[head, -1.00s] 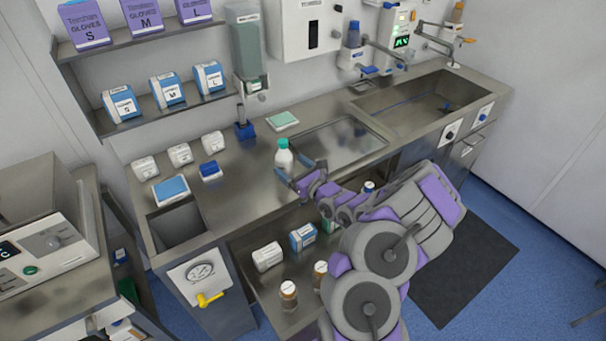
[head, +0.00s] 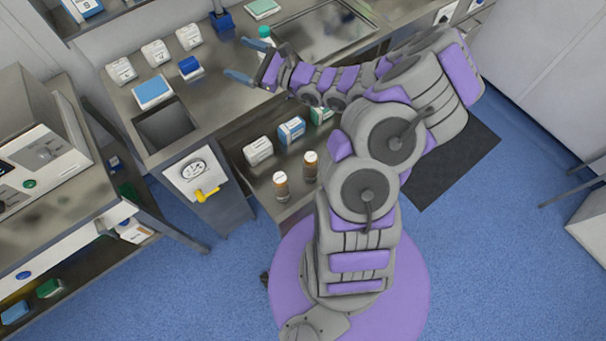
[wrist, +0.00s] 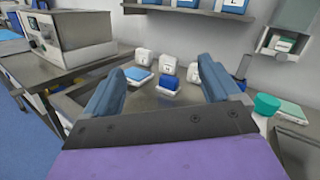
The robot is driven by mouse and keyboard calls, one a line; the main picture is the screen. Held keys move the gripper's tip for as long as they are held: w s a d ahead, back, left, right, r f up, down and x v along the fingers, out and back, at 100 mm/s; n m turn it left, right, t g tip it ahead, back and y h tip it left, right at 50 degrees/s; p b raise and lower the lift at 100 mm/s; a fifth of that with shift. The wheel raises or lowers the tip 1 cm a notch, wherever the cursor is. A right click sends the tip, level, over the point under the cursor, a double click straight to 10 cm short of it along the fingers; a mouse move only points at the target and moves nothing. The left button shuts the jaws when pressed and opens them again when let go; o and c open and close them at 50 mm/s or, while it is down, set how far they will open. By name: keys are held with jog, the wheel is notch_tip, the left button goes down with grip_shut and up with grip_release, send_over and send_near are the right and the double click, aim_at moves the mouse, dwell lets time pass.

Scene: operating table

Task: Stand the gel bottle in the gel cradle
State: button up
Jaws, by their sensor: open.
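A white bottle with a teal cap, which looks like the gel bottle (head: 265,33), stands on the steel counter, mostly hidden behind my gripper in the head view. Its teal cap (wrist: 265,104) shows in the wrist view just outside my right-hand finger. My gripper (head: 244,59) is open, with nothing between its blue fingers, and reaches over the counter left of the bottle.
Several white boxes (head: 156,53), a blue-topped box (head: 152,91) and a small blue-and-white block (head: 190,67) sit on the counter to the left. A pale green pad (head: 262,8) lies at the back. Two brown bottles (head: 281,188) stand on the lower shelf.

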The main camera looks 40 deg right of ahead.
jog(key=s+a+r+n+g+y, duration=0.2)
jog(key=s+a+r+n+g, duration=0.1)
jog(key=a+n, duration=0.15)
jog(key=s+a+r+n+g+y, duration=0.2)
jog(key=a+n+g, duration=0.1)
jog(key=a, duration=0.3)
jog(key=s+a+r+n+g+y, duration=0.2)
jog(key=s+a+r+n+g, duration=0.15)
jog(key=a, duration=0.25)
jog(key=s+a+n+g+h, duration=0.2)
jog(key=s+a+n+g, duration=0.55)
jog(key=s, duration=0.35)
jog(key=s+d+f+n+g+h, duration=0.25)
jog(key=s+n+h, duration=0.35)
jog(key=s, duration=0.7)
jog(key=s+d+n+t+h, duration=0.1)
jog(key=s+d+h, duration=0.6)
jog(key=d, duration=0.5)
jog(key=shift+f+n+h, duration=0.2)
jog(key=shift+n+h, duration=0.15)
jog(key=shift+h, duration=0.35)
jog(key=shift+t, duration=0.25)
